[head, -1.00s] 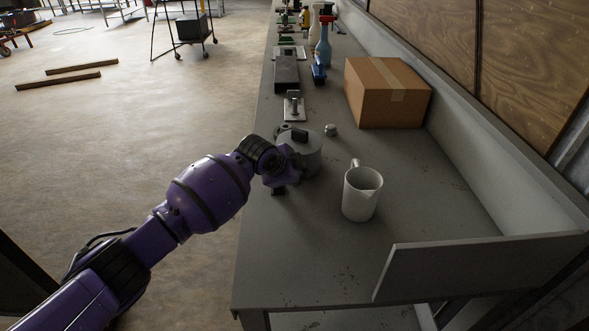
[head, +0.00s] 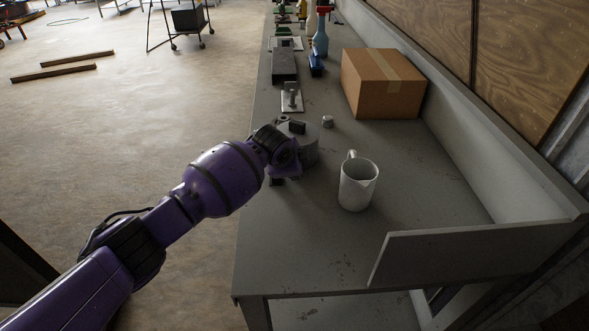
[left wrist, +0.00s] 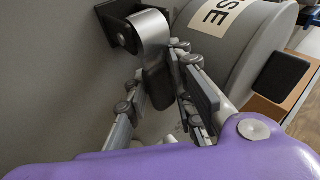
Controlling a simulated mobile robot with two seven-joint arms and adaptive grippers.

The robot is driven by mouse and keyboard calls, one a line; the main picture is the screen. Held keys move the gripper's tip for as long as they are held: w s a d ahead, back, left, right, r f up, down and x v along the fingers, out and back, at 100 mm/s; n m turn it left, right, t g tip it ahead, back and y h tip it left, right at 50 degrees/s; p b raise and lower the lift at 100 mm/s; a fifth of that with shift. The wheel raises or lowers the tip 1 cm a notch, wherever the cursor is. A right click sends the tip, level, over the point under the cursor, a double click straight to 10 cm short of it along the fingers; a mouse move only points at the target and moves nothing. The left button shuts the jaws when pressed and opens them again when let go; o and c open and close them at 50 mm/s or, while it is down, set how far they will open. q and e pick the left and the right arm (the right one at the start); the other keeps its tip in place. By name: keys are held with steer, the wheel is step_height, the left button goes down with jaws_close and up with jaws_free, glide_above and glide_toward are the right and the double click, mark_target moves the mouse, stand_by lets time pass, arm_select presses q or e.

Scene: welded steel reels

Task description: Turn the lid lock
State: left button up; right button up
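A grey round drum (head: 309,152) with a dark block (head: 297,127) stands on the bench. The left wrist view shows the drum's curved side (left wrist: 236,62) with a pale label reading "SE", cut off by the frame. Beside it, a bare metal lever (left wrist: 152,28) curves from a black mount and ends in a dark grip (left wrist: 158,88). My left gripper (left wrist: 160,75) has one finger on each side of this grip, with no clear gap. In the head view my wrist hides the drum's near left side and most of the left gripper (head: 284,172). My right gripper is not in view.
A white mug (head: 357,186) stands right of the drum. A small metal knob (head: 327,121) and a metal plate with a post (head: 291,98) are behind it. A cardboard box (head: 382,84) stands farther back. An upright panel (head: 470,248) closes the bench's near right. The front is clear.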

arm_select(q)
steer(key=shift+o, duration=0.9)
